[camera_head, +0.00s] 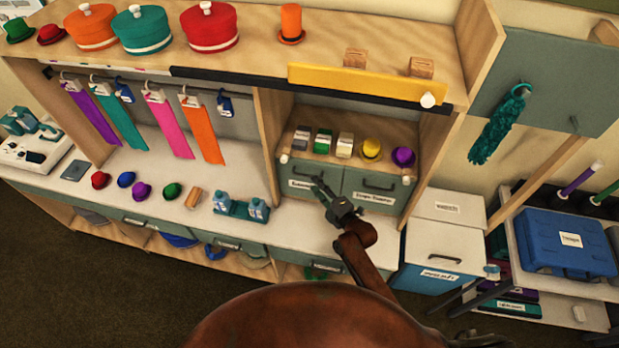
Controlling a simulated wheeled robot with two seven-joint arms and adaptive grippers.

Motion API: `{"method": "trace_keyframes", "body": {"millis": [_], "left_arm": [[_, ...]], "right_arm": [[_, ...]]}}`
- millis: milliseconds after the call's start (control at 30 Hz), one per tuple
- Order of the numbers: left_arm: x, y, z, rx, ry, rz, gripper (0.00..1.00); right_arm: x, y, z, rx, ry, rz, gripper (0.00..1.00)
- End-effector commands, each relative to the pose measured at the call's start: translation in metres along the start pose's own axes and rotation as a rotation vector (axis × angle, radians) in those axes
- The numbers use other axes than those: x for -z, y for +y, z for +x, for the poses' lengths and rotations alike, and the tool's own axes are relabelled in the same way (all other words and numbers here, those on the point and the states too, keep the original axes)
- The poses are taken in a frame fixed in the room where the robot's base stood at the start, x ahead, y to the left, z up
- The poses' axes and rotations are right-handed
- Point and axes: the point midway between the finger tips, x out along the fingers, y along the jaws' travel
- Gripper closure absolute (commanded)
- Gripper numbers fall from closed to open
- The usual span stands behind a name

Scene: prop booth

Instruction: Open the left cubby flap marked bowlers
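The left cubby flap (296,190) is a grey-green panel with a dark bar handle and a small white label, too small to read surely. It looks shut, beside a similar right flap (375,188). My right gripper (319,188) is in front of the left flap's right side, close to the handle's right end. It hides part of the panel. I cannot tell whether it touches the handle, or whether its fingers are open or shut. My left gripper is not in view.
Small hats, including a yellow one (371,149), and several blocks stand on the shelf above the flaps. Blue bottles (257,209) stand on the counter to the left. A white-lidded blue box (441,255) stands right of the cubby. The counter just below the flaps is mostly clear.

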Motion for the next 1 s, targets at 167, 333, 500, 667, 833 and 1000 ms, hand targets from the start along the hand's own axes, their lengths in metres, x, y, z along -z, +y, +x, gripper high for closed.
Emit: {"method": "trace_keyframes", "body": {"millis": [167,333,500,667,833,1000], "left_arm": [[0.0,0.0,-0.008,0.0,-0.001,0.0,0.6],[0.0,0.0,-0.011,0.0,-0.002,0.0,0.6],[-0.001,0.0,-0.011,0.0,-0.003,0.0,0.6],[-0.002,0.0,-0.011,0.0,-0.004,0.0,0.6],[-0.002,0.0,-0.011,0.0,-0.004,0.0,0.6],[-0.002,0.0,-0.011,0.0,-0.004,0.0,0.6]], "right_arm": [[0.001,0.004,0.03,-0.002,0.0,0.002,0.73],[0.0,0.001,0.047,0.001,-0.001,0.003,0.73],[-0.001,0.001,0.053,0.0,-0.001,0.002,0.73],[-0.001,0.0,0.053,0.001,-0.001,0.002,0.73],[-0.001,0.0,0.053,0.001,-0.001,0.002,0.82],[-0.001,0.0,0.053,0.001,-0.001,0.002,0.94]]}}
